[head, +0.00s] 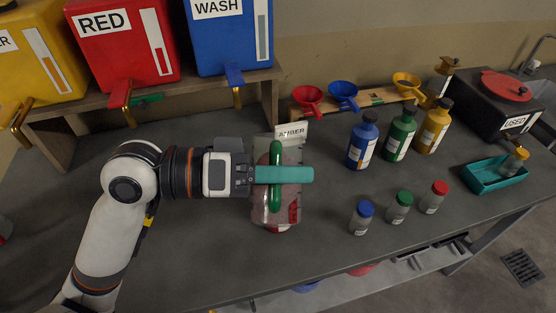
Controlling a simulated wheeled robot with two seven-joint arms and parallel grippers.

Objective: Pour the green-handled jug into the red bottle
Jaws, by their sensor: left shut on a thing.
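My left gripper (285,174) comes in from the left and is shut on the green handle (275,152) of a clear jug (259,215). The jug looks upright, over the middle of the bench. Something red (294,212) shows through or beside the jug's lower right side. It may be the red bottle, but the jug and gripper hide most of it. A small clear jar with a red cap (435,197) stands far to the right. My right gripper is out of view.
Blue (362,143), green (400,135) and yellow (433,128) bottles stand right of the jug, with small capped jars in front. A rack of coloured funnels (343,94) and a shelf of tap drums (125,45) are behind. A teal tray (483,185) sits right.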

